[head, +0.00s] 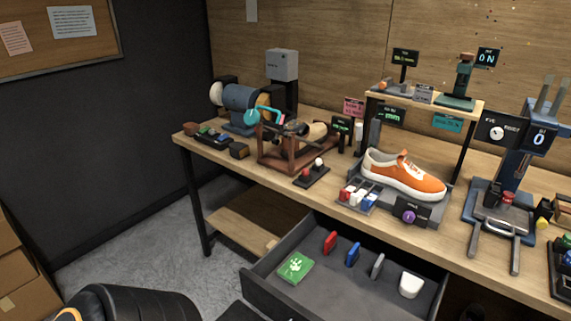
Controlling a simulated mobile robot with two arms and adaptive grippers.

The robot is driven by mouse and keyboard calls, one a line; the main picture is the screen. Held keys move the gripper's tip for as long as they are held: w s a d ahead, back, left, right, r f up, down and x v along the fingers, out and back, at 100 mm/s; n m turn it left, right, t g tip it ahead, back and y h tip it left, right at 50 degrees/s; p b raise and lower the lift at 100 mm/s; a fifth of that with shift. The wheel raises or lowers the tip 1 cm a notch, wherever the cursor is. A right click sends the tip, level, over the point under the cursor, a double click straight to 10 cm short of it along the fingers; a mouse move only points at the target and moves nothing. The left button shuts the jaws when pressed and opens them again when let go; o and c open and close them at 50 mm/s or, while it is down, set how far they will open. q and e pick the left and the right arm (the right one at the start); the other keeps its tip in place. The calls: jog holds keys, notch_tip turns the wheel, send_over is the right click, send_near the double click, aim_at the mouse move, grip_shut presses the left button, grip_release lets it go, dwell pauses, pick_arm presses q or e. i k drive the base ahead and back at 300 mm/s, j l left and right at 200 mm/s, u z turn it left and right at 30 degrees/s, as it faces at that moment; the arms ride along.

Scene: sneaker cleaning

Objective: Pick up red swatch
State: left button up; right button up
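A small red piece (330,242), which looks like the red swatch, stands on edge near the back left of the open grey drawer (262,298). A blue piece (352,254) and a grey piece (377,266) stand in a row to its right. A green card with a white print (295,267) lies flat in front and to the left of it. A white block (411,285) is at the drawer's right.
The wooden workbench (222,153) above the drawer is crowded. It holds an orange sneaker (403,174), a small tray with red, white and blue pieces (358,197), and a purple-knobbed device (408,215). The drawer's front middle is bare. Cardboard boxes (22,275) stand at left.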

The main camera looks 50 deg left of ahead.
aim_at(331, 241)
jog(key=u, duration=1.25)
